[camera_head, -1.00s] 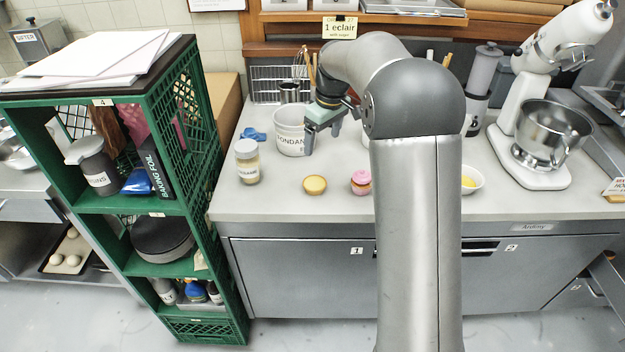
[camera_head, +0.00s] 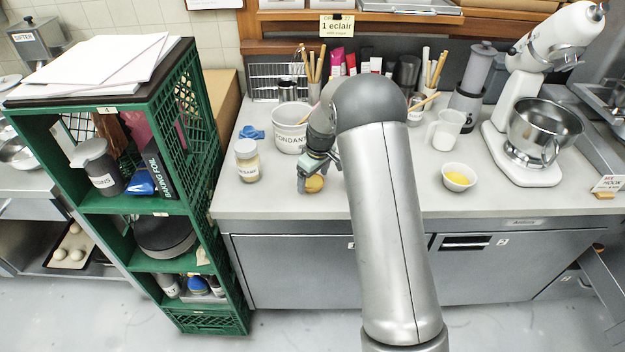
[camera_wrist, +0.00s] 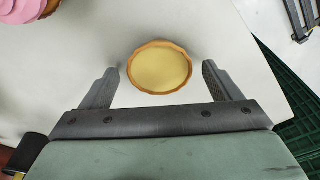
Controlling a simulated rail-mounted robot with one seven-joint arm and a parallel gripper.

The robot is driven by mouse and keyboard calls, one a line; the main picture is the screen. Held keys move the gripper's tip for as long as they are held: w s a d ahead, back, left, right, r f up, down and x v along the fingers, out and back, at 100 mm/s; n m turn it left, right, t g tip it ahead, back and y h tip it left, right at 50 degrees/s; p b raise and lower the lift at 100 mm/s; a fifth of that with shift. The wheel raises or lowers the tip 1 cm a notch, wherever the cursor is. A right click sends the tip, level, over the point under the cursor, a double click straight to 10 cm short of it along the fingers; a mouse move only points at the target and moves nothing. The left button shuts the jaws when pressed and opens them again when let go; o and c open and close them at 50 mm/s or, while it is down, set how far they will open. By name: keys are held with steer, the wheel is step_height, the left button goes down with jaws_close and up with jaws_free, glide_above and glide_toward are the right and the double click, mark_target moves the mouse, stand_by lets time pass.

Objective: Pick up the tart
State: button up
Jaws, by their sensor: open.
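The tart (camera_wrist: 161,68) is a small round pastry with a brown crust and pale yellow filling. In the wrist view it lies on the counter between my two open fingers, near their tips, with a gap on each side. In the head view the tart (camera_head: 314,184) sits near the counter's front, partly covered by my gripper (camera_head: 308,188), which is low over it. In the wrist view my gripper (camera_wrist: 160,82) is open and holds nothing.
A pink-topped pastry (camera_wrist: 28,8) stands near the tart; my arm hides it in the head view. A jar (camera_head: 247,161) and a fondant tub (camera_head: 290,138) stand left and behind. A yellow-filled bowl (camera_head: 459,178) is right. The green shelf rack (camera_head: 190,215) borders the counter's left.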

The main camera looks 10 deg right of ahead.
steer(key=shift+w+f, duration=0.1)
steer(key=shift+f, duration=0.45)
steer(key=c, duration=0.6)
steer(key=shift+r, duration=0.1)
steer(key=shift+c, duration=0.2)
